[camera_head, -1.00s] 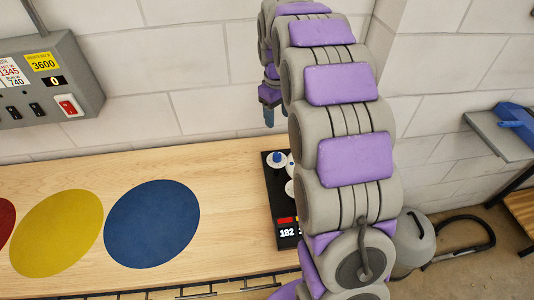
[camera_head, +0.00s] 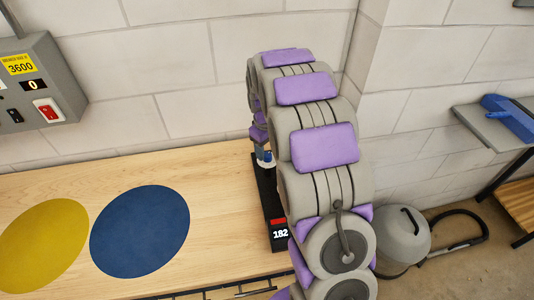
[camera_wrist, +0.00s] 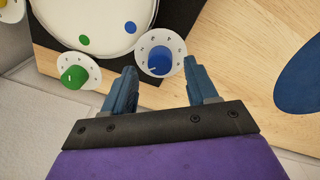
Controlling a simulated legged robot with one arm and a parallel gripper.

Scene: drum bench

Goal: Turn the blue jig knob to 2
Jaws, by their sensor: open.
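The blue jig knob (camera_wrist: 160,61) sits on a white numbered dial (camera_wrist: 147,45) at the edge of the black jig board in the wrist view. The dial's digits are too small to read surely. My gripper (camera_wrist: 166,82) is open and empty, with one blue finger on each side below the knob; I cannot tell whether either touches it. In the head view the gripper (camera_head: 264,160) is at the jig's far end, and my arm hides most of the black jig (camera_head: 276,232). A bit of white dial shows beside the fingers.
A green knob (camera_wrist: 74,77) and a yellow knob (camera_wrist: 3,3) stand near a large white disc (camera_wrist: 95,18). Blue (camera_head: 140,231) and yellow (camera_head: 44,245) circles mark the wooden bench (camera_head: 215,185). A grey control box (camera_head: 42,85) hangs on the wall at left.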

